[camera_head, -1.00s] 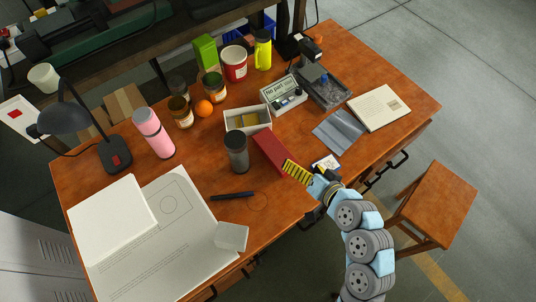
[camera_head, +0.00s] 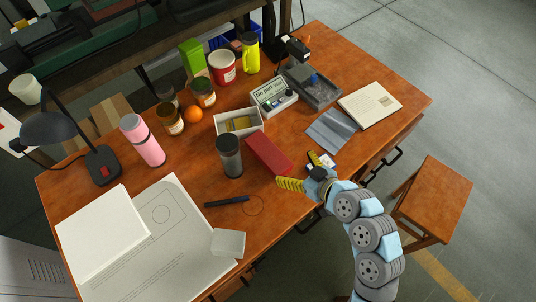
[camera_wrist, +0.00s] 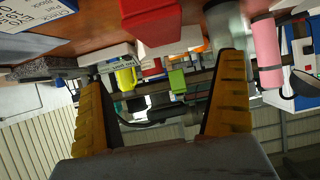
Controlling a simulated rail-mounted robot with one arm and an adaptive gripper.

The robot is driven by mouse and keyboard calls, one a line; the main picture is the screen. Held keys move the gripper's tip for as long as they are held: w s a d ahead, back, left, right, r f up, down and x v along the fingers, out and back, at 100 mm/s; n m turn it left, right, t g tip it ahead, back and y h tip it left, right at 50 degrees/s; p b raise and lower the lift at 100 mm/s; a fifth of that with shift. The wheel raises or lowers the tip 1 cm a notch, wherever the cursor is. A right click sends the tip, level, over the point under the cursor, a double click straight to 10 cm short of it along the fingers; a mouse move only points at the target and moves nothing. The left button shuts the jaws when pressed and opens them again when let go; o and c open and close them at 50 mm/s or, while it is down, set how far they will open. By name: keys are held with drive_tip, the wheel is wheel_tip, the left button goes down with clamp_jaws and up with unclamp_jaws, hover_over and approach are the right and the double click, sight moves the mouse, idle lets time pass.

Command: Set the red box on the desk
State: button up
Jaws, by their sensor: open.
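The red box (camera_head: 268,154) lies on the wooden desk (camera_head: 285,215), between the grey cylinder and my gripper. My gripper (camera_head: 303,171) is at the desk's front edge, its yellow fingers spread wide. The box's near end is just beyond the fingertips, with a small gap, and nothing is between the fingers. In the wrist view the box (camera_wrist: 150,22) shows at the top, against the desk surface, beyond the open fingers (camera_wrist: 165,75). The box's underside cannot be seen in the head view.
A dark grey cylinder (camera_head: 230,158) stands close left of the box. An open tray (camera_head: 216,125) is behind it. A black pen (camera_head: 226,202) lies at front left. A stool (camera_head: 432,200) stands right.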

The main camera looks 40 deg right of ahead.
sight(270, 153)
drive_tip(key=b+x, duration=0.1)
drive_tip(key=x, duration=0.6)
drive_tip(key=shift+w+f, duration=0.1)
drive_tip(key=shift+f, duration=0.1)
drive_tip(key=shift+w+d+f+b, duration=0.1)
drive_tip(key=shift+w+f+b, duration=0.1)
drive_tip(key=shift+w+b, duration=0.3)
drive_tip(key=shift+b+x, duration=0.55)
drive_tip(key=shift+x, duration=1.45)
drive_tip(key=shift+w+f, duration=0.45)
drive_tip(key=shift+w, duration=0.1)
drive_tip(key=c, duration=1.2)
